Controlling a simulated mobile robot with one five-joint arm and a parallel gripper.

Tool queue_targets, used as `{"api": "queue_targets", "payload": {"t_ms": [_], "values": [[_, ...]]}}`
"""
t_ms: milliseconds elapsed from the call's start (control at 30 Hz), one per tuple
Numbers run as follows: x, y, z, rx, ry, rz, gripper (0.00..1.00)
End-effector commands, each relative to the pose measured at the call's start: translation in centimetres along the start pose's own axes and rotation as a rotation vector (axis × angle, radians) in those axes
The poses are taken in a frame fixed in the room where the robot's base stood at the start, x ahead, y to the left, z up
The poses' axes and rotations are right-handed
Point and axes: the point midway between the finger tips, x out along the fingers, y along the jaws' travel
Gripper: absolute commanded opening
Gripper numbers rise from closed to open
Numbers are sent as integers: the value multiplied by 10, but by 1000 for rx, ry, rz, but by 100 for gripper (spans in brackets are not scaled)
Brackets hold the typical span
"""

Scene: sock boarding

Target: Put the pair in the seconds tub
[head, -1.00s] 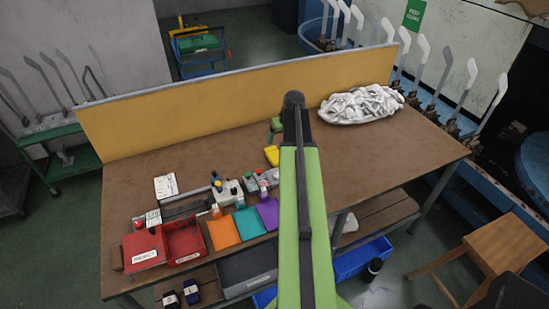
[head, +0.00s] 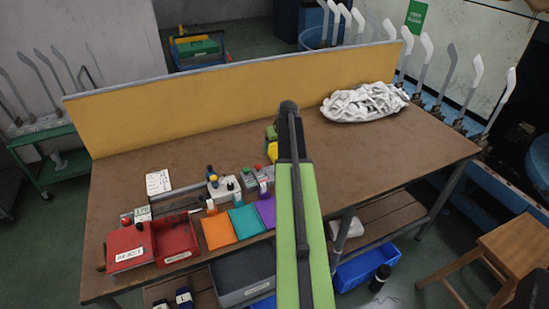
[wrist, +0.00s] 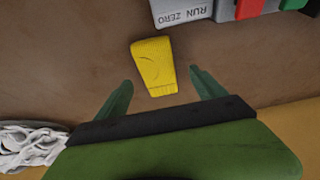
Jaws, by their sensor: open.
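A yellow folded sock pair (wrist: 154,66) lies on the brown table. In the head view the yellow pair (head: 272,152) shows just left of my arm, partly hidden by it. My gripper (wrist: 162,82) is open and empty, its two green fingers on either side of the pair's near end, apart from it. Most of the gripper (head: 271,133) is hidden behind my arm in the head view. I cannot tell which tub is for seconds.
A grey control box (head: 223,187) with buttons stands left of the pair. Orange (head: 218,230), teal (head: 246,221) and purple (head: 266,211) pieces lie along the front edge. A white cloth heap (head: 364,102) sits at the back right. A yellow partition (head: 200,108) closes the back.

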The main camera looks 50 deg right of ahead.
Motion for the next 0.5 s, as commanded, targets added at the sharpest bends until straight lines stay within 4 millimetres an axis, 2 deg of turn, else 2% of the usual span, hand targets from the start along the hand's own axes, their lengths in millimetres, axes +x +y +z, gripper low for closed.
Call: {"api": "queue_targets", "payload": {"t_ms": [33,233,500], "values": [[12,1,2,0,0,0,80],[47,4,4,0,0,0,80],[46,4,2,0,0,0,80]]}}
